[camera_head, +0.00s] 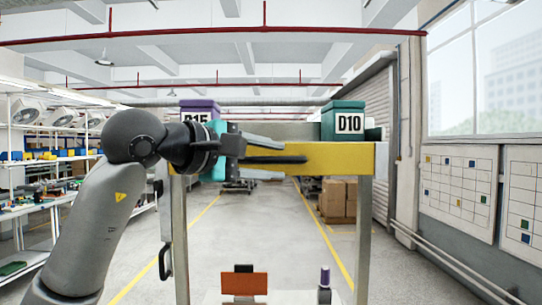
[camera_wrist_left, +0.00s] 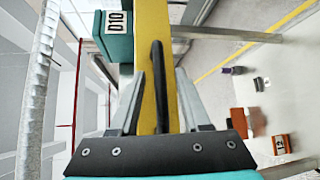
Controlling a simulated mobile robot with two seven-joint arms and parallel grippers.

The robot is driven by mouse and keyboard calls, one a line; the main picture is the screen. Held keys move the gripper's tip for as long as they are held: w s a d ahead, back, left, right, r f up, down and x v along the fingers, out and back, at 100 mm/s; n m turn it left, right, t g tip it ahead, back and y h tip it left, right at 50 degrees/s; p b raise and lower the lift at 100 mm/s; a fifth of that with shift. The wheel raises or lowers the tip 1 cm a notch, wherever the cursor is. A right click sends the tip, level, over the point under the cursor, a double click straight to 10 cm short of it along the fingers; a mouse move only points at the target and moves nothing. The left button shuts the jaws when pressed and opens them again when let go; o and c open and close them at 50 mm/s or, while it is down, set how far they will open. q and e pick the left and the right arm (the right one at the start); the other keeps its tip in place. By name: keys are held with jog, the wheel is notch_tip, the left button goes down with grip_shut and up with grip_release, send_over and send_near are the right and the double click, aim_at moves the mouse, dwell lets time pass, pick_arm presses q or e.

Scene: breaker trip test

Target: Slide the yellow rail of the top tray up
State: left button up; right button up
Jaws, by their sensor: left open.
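The yellow rail (camera_head: 340,161) runs level across the front of the top tray, between two grey posts. In the left wrist view the rail (camera_wrist_left: 149,25) runs away from me between my fingers. A black handle bar (camera_wrist_left: 158,85) lies along the rail's face; it also shows in the head view (camera_head: 280,160). My left gripper (camera_wrist_left: 160,73) is open, with one grey finger on each side of the rail and handle. In the head view, my left gripper (camera_head: 281,158) reaches in from the left at rail height. Contact cannot be told. My right gripper is not in view.
A purple box D15 (camera_head: 200,107) and a green box D10 (camera_head: 343,107) stand at the tray's ends. Below are an orange block (camera_head: 244,284) and a purple-topped item (camera_head: 325,277). Cardboard boxes (camera_head: 338,199) stand behind; shelves (camera_head: 60,150) are at left. The floor between is clear.

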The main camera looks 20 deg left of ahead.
pick_arm(q)
jog(key=shift+w, duration=0.1)
jog(key=shift+c, duration=0.4)
grip_shut()
dwell(1.0)
